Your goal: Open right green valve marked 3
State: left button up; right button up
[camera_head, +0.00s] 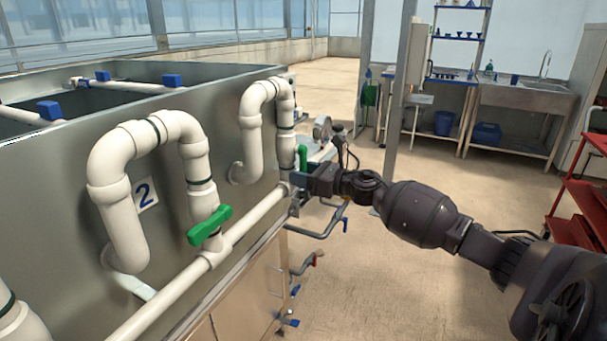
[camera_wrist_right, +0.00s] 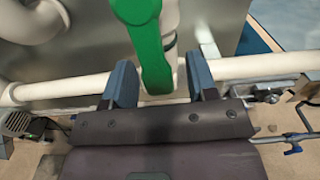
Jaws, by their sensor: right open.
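A green valve handle (camera_head: 303,157) stands upright on the right-hand white pipe, at the far end of the tank wall. No number 3 shows beside it. My right gripper (camera_head: 299,181) is just below and to the right of this handle. In the right wrist view the green handle (camera_wrist_right: 148,45) runs down from the top, and its lower end lies between the two blue fingers of my right gripper (camera_wrist_right: 160,82). The fingers are open, with a gap on each side of the handle. My left gripper is out of view.
Another green valve handle (camera_head: 210,226) is nearer, beside a label marked 2 (camera_head: 146,195). A long horizontal white pipe (camera_head: 252,221) runs along the metal tank (camera_head: 222,112).

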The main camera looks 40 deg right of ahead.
jog(key=p+v, duration=0.1)
jog(key=v, duration=0.9)
jog(key=shift+s+d, duration=0.15)
jog(key=shift+s, duration=0.2)
dwell(0.3)
